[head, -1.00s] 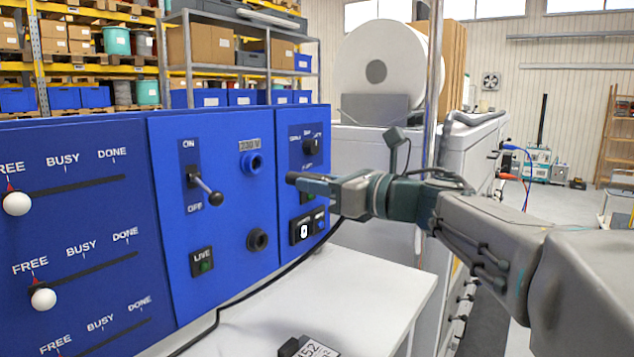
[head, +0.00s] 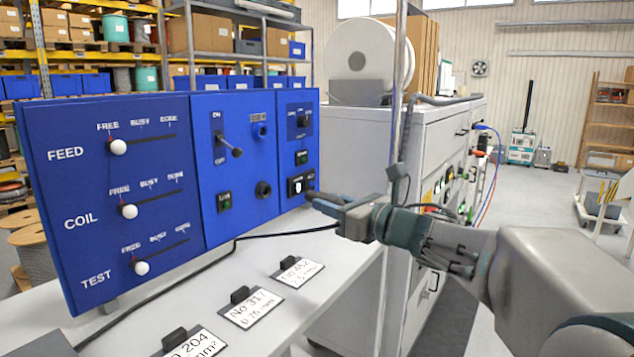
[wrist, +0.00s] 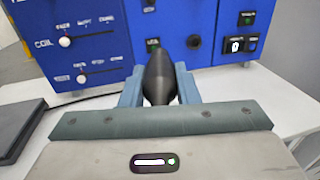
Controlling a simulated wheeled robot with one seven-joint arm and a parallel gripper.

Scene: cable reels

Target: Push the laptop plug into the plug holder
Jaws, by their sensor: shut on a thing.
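My gripper (head: 325,202) is shut on the black laptop plug (wrist: 159,78), which stands between the two blue-grey fingers in the wrist view. In the head view the plug's dark tip (head: 310,196) points left toward the blue panel. A black cable (head: 285,235) runs left from near the gripper along the white bench.
The panel's left part (head: 120,190) has several white-knobbed sliders; a lever switch (head: 230,146) sticks out beside the sockets. Label cards with black blocks (head: 250,307) lie on the white bench (head: 330,240). A metal post (head: 400,80) stands behind my arm.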

